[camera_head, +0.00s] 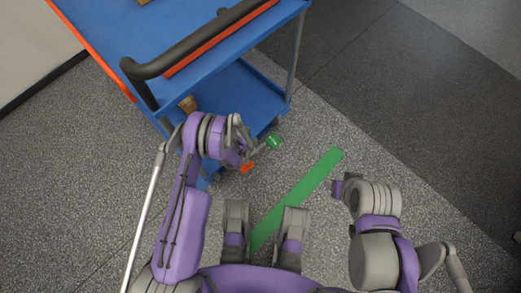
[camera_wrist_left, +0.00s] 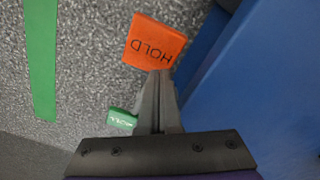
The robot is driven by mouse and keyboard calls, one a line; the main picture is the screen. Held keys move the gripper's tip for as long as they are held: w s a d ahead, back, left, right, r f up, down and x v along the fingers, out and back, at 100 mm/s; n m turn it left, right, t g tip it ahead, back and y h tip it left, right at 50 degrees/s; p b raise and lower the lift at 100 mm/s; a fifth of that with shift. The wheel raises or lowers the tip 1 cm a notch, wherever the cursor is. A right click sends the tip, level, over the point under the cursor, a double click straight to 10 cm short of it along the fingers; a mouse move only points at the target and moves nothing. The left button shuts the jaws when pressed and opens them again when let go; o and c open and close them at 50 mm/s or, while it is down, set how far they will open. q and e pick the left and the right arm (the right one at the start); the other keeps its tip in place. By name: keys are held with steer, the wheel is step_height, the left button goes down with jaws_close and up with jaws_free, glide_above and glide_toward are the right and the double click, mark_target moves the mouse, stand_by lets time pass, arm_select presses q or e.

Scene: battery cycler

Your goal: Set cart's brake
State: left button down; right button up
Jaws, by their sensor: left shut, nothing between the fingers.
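The blue cart (camera_head: 215,105) stands at the upper left with a black handle. Low at its near end are an orange pedal (camera_head: 247,168) and a green pedal (camera_head: 273,141). In the left wrist view the orange pedal (camera_wrist_left: 153,38) reads "HOLD", just beyond my fingertips. The green pedal (camera_wrist_left: 122,119) shows beside my fingers, its lettering too small to read. My left gripper (camera_wrist_left: 160,74) is shut and empty; its tips overlap the orange pedal's edge, but I cannot tell whether they touch. My right gripper (camera_head: 338,188) is away to the right, its fingers unclear.
A green strip (camera_head: 310,185) lies on the speckled grey floor between my arms. A brown item (camera_head: 188,104) is on the lower shelf. The floor to the right is clear.

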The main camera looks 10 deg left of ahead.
arm_select(q)
steer(key=shift+f, duration=2)
stand_by(1.1)
steer(key=shift+r+p, duration=1.55)
steer(key=shift+r, duration=2)
steer(key=shift+s+f, duration=0.1)
